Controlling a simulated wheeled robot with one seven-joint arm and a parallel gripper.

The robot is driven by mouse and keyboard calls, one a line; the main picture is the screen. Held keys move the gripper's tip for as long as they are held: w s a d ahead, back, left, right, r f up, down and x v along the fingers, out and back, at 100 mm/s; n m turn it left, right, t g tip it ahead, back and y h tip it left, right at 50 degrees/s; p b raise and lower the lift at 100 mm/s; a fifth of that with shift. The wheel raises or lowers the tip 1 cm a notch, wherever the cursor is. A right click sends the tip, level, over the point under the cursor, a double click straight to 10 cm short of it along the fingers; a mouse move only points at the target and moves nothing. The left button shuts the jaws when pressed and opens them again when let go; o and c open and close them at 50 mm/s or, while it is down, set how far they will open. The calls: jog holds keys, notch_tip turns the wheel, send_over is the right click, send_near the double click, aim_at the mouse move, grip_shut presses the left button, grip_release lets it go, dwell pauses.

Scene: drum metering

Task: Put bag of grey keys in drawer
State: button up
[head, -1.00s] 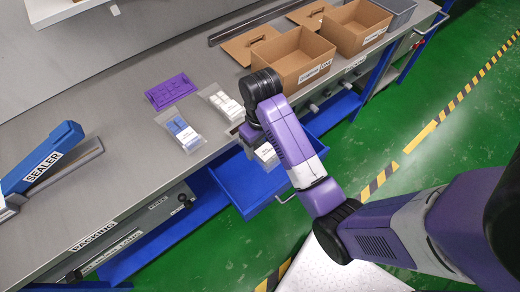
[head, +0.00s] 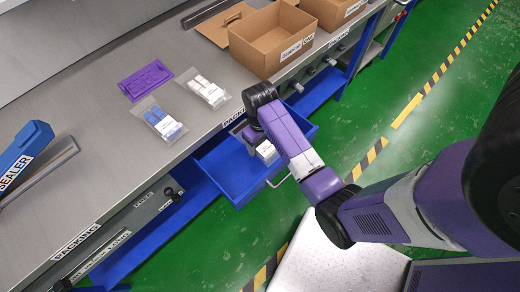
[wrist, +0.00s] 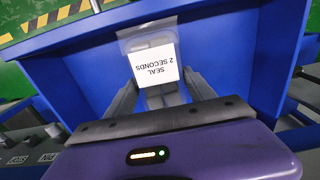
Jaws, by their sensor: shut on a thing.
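The bag of grey keys (wrist: 153,62) is a clear bag with a white label reading "SEAL 2 SECONDS". My gripper (wrist: 160,82) is shut on it, one finger at each side. In the head view the bag (head: 266,150) shows partly below my gripper, the rest hidden by my arm. The blue drawer (head: 215,168) is pulled out from under the bench. The bag is over the drawer's open inside, and the drawer's walls (wrist: 75,68) surround it in the wrist view. I cannot tell whether the bag touches the drawer floor.
A bag of blue keys (head: 160,121) and a bag of white keys (head: 208,90) lie on the bench beside a purple tray (head: 145,80). A cardboard box (head: 285,45) stands at the back. A blue sealer (head: 25,150) is at the left.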

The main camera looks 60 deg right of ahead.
aim_at(260, 143)
jog(key=shift+f, duration=2.6)
jog(key=shift+f, duration=0.1)
jog(key=o, duration=1.7)
jog(key=shift+o, duration=0.2)
notch_tip(260, 143, up, 12)
jog(key=shift+r, duration=0.15)
jog(key=shift+w, duration=0.1)
